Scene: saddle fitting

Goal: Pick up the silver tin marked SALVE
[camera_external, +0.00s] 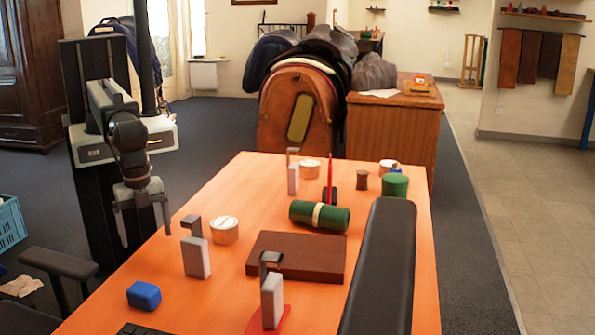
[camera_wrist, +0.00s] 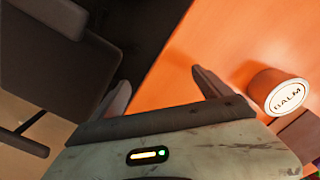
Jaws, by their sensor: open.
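My gripper (camera_external: 143,225) hangs open and empty at the left edge of the orange table, fingers pointing down. In the wrist view my gripper (camera_wrist: 160,82) has nothing between its fingers. A round tin with a white lid marked BALM (camera_wrist: 283,92) lies right of the fingers in that view. In the external view a pale, white-lidded tin (camera_external: 224,231) stands on the table right of my gripper, apart from it. Two similar tins, one (camera_external: 310,171) at the far middle and one (camera_external: 387,166) at the far right, have lettering too small to read. I cannot tell which is SALVE.
A grey block with a metal arm (camera_external: 196,256) stands near the closest tin.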

